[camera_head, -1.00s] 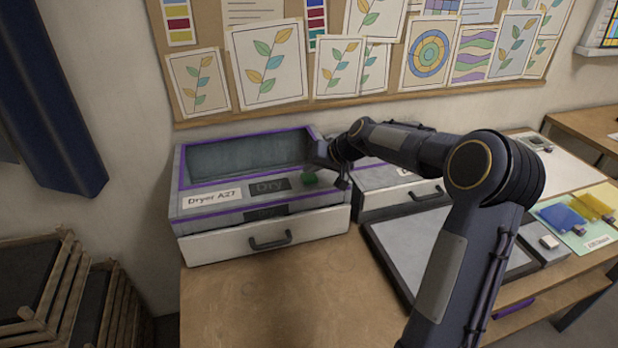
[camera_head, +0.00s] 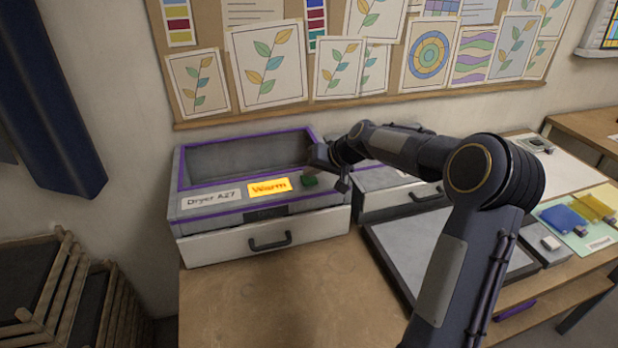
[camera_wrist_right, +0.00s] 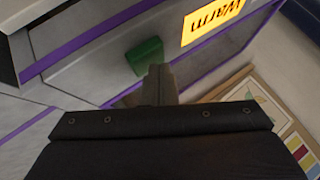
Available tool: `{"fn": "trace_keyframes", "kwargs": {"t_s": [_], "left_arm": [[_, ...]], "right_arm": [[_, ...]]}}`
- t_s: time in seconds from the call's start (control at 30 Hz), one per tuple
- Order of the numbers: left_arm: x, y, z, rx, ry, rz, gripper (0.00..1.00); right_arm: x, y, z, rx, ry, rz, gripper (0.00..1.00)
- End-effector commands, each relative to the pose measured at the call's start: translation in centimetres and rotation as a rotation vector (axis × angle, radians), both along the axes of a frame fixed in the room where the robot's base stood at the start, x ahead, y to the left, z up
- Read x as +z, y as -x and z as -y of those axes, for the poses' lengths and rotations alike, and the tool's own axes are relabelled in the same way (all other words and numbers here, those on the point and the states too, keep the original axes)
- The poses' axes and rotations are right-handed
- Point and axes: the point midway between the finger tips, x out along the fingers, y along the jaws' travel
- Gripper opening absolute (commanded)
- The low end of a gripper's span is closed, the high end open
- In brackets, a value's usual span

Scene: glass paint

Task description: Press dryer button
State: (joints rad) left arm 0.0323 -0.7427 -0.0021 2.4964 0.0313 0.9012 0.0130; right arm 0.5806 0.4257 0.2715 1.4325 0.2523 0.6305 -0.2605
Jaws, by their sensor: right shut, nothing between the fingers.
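The dryer (camera_head: 210,223) is a grey box with purple trim on the wooden table, labelled "Dryer A27". Its display (camera_head: 270,187) glows yellow-orange and reads "Warm"; it also shows in the right wrist view (camera_wrist_right: 212,20). The green dryer button (camera_head: 310,182) is right of the display; it also shows in the right wrist view (camera_wrist_right: 146,56). My right gripper (camera_wrist_right: 158,72) is shut and empty, its tips close beside the green button. I cannot tell whether they touch it. In the head view the right gripper (camera_head: 322,170) is partly hidden by its own wrist. My left gripper is not in view.
A second grey unit (camera_head: 400,203) with a drawer stands right of the dryer. A dark-framed tray (camera_head: 400,255) lies in front of it. Blue (camera_head: 562,217) and yellow glass pieces lie at the far right. Wooden racks (camera_head: 40,290) stand at the left. The table's front left is clear.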

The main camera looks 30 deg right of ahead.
Motion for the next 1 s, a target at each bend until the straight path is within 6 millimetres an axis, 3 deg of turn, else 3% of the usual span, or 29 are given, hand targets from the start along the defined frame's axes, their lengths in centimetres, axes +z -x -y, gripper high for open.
{"fn": "trace_keyframes", "kwargs": {"t_s": [0.5,1.0], "left_arm": [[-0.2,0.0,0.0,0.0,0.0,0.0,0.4],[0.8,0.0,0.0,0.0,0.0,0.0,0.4]], "right_arm": [[-0.2,0.0,0.0,0.001,0.0,-0.002,0.0],[1.6,0.0,0.0,-0.001,0.0,-0.002,0.0]]}}
